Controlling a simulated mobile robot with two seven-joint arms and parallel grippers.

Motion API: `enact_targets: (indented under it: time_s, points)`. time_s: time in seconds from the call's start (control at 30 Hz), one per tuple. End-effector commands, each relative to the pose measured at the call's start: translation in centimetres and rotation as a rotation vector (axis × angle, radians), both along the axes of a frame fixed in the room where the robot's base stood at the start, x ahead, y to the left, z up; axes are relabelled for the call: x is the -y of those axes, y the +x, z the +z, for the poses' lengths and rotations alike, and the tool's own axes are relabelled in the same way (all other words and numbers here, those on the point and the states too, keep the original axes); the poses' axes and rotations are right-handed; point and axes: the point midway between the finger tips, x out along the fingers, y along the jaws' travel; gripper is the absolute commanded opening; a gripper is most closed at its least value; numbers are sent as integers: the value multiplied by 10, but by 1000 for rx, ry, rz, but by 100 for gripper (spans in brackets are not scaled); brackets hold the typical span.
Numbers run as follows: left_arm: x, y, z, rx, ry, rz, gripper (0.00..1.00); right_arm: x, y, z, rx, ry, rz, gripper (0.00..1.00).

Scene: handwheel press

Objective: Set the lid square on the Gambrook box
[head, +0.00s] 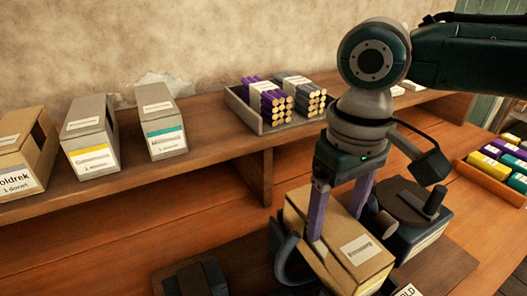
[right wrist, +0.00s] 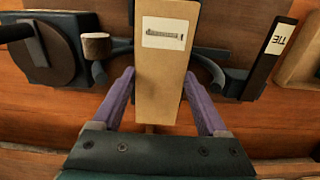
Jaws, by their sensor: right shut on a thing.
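A tan cardboard box (head: 362,262) with a white label, too small to read, sits on the bench between dark curved arms (head: 290,255). My right gripper (head: 337,228) comes down from above, its purple fingers on opposite sides of the tan cardboard and shut on it. In the right wrist view the tan cardboard piece (right wrist: 160,80) with its label lies between the fingers. I cannot tell the lid from the box body, or whether the lid sits square. My left gripper is not in view.
A handwheel (head: 410,200) stands close right of the box. A dark block (head: 190,280) stands left, by a clear stretch of bench. The shelf behind holds several labelled boxes (head: 95,135) and a tray (head: 245,115) of bundled sticks. Another tray (head: 490,180) is at right.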

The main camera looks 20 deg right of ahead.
Motion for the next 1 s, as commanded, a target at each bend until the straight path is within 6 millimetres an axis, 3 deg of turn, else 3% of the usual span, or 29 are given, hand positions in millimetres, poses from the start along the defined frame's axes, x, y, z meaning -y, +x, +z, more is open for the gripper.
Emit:
enact_targets:
  time_s: [0.27, 0.3, 0.5, 0.77, 1.0]
  points:
    - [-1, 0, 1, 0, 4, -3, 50, 0, 0, -1, -1, 0, 0, 22]
    - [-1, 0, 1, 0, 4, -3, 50, 0, 0, -1, -1, 0, 0, 78]
    - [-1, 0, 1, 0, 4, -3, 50, 0, 0, -1, -1, 0, 0, 100]
    - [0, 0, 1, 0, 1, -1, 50, 0, 0, 1, 0, 0, 0, 100]
    - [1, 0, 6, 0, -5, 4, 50, 0, 1, 38, 3, 1, 0, 100]
